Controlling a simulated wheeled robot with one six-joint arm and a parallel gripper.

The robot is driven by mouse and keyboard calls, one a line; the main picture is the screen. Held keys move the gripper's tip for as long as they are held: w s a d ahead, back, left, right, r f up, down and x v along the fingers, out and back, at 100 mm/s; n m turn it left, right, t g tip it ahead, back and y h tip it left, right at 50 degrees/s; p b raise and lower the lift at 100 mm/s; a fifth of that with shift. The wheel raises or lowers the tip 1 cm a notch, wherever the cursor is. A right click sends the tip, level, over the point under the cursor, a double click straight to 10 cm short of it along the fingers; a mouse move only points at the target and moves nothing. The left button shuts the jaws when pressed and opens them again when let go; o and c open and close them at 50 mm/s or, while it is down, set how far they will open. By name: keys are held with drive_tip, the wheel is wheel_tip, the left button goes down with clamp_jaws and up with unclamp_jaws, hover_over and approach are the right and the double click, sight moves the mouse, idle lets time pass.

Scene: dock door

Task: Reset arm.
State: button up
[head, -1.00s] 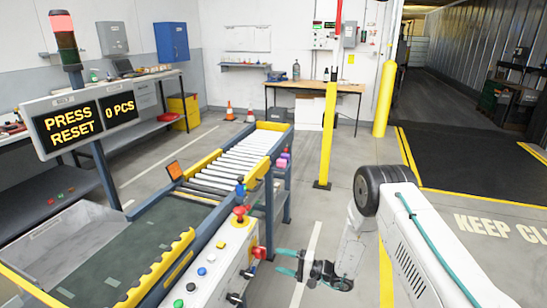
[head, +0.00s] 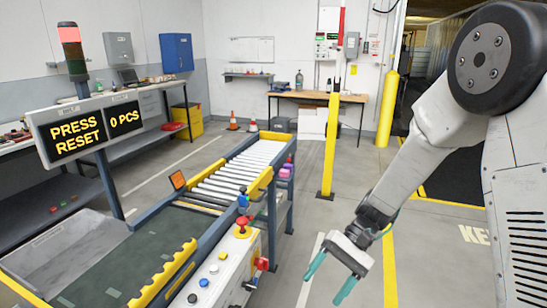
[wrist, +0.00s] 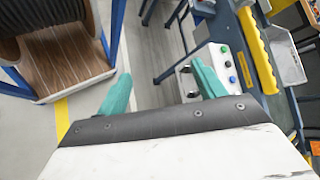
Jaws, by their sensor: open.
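My gripper (head: 331,281) has two teal fingers spread apart with nothing between them. In the head view it hangs over the floor to the right of the conveyor's control panel (head: 221,270), apart from it. In the wrist view my gripper (wrist: 160,92) points down, with bare floor and the panel's edge below. My arm rises from it to the upper right of the head view. The panel carries several coloured buttons and a red mushroom knob (head: 242,228). A display (head: 86,130) reads "PRESS RESET" and "0 PCS".
The roller conveyor (head: 228,180) with its yellow rails runs along the left. A yellow post (head: 328,150) stands behind my gripper. In the wrist view a cable reel (wrist: 40,40) on a wooden base lies at the left.

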drive_tip(key=s+d+r+t+h, duration=0.4)
drive_tip(key=s+d+r, duration=0.3)
drive_tip(key=s+r, duration=0.2)
drive_tip(key=s+d+r+n+t+h, duration=0.1)
drive_tip(key=s+d+r+t+h, duration=0.3)
drive_tip(key=s+d+r, duration=0.3)
wheel_tip(320, 180, up, 3)
drive_tip(key=s, duration=0.2)
drive_tip(key=shift+s+d+n, duration=0.25)
drive_tip(key=shift+s+n, duration=0.05)
drive_tip(key=shift+s, duration=0.05)
drive_tip(key=shift+c, duration=0.3)
idle(0.5)
